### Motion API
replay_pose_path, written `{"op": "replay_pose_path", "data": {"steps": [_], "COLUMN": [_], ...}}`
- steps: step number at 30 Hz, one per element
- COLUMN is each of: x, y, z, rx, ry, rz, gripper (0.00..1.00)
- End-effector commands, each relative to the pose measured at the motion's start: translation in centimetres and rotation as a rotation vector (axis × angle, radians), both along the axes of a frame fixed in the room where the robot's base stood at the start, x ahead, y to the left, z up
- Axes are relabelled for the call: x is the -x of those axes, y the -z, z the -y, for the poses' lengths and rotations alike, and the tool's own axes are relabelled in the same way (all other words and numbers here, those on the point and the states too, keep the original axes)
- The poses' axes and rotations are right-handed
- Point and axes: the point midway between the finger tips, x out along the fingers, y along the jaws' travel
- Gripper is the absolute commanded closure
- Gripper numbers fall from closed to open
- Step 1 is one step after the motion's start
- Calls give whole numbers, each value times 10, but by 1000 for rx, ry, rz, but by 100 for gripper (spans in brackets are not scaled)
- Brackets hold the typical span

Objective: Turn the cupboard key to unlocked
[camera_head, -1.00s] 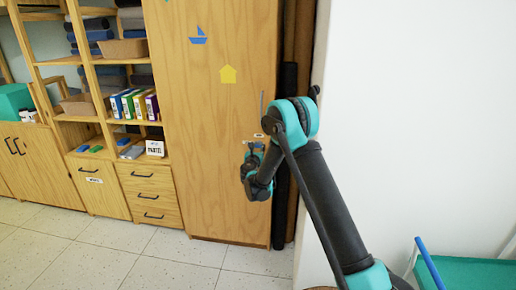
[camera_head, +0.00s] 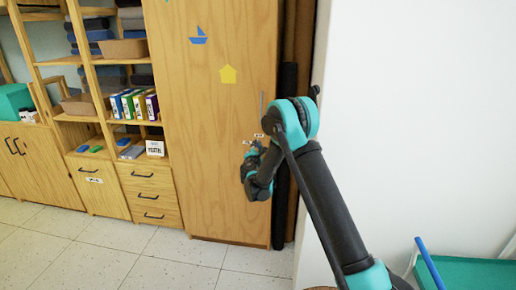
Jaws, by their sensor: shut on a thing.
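The tall wooden cupboard (camera_head: 205,150) stands in the middle, its door shut, with a blue boat sticker (camera_head: 198,35) and a yellow house sticker (camera_head: 228,73). A thin vertical handle (camera_head: 262,103) shows near its right edge, with small white labels (camera_head: 258,136) below it. My gripper (camera_head: 256,149) is at the door just under these labels, shut on the key. The key itself is hidden by the gripper and wrist, so how far it is turned cannot be seen.
Dark and brown rolls (camera_head: 294,60) stand upright right of the cupboard, close to my arm. Open shelves with folders (camera_head: 133,104) and drawers (camera_head: 150,190) are at left. A teal surface (camera_head: 470,270) is at lower right. The tiled floor (camera_head: 140,250) in front is clear.

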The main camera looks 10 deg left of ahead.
Motion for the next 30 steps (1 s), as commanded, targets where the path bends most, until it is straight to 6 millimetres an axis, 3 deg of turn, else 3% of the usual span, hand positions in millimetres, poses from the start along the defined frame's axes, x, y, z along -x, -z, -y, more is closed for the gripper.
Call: {"op": "replay_pose_path", "data": {"steps": [15, 30], "x": [0, 0], "y": [0, 0], "z": [0, 1], "rx": [-440, -614], "ry": [1, 1], "rz": [15, 21], "gripper": [100, 100]}}
